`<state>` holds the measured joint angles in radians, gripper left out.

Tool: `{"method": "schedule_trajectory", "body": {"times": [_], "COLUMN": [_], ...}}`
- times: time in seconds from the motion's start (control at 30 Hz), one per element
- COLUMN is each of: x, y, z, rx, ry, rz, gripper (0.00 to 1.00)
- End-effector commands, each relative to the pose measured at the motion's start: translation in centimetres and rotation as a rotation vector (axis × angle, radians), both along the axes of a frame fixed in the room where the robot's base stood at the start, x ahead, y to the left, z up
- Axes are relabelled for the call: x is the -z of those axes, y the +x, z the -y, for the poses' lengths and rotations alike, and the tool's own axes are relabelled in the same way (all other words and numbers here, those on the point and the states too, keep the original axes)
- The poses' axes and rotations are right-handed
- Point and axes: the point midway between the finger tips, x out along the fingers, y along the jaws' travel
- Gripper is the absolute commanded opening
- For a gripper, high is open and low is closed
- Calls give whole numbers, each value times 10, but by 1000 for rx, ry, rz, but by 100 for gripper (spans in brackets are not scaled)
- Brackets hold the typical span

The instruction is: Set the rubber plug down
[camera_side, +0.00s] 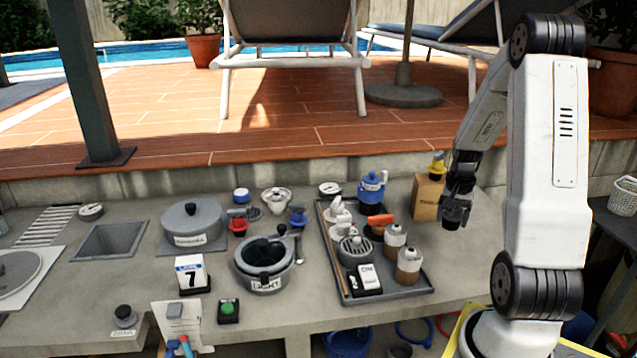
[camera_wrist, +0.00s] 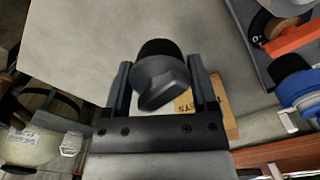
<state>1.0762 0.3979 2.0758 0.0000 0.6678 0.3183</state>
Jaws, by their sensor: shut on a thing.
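The rubber plug (camera_wrist: 160,82) is a grey knob-topped piece with a black round part. It sits between the two fingers of my gripper (camera_wrist: 163,72), which is shut on it. In the side view my gripper (camera_side: 459,188) points down over the right end of the grey counter (camera_side: 300,325). The plug (camera_side: 455,216) shows as a dark shape below the fingers. I cannot tell whether its underside touches the counter.
A tan box (camera_side: 427,197) with a yellow thing on top stands just left of my gripper; it also shows in the wrist view (camera_wrist: 230,122). A dark tray (camera_side: 410,292) with bottles and a blue pot lies further left. A square sink (camera_side: 108,240) is far left.

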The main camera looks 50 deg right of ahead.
Motion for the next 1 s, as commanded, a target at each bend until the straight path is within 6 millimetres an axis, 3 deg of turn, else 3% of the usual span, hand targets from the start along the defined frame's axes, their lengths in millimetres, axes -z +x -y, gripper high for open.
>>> {"method": "schedule_trajectory", "body": {"times": [0.27,0.47,0.77,1.0], "x": [-4,-9,-17,-23], "y": [52,108,190,248], "z": [-8,-25,-71,-123], "rx": [-204,-422,-760,-1029], "ry": [0,-1,-1,-1], "rz": [0,1,1,1], "gripper": [15,15,15,15]}}
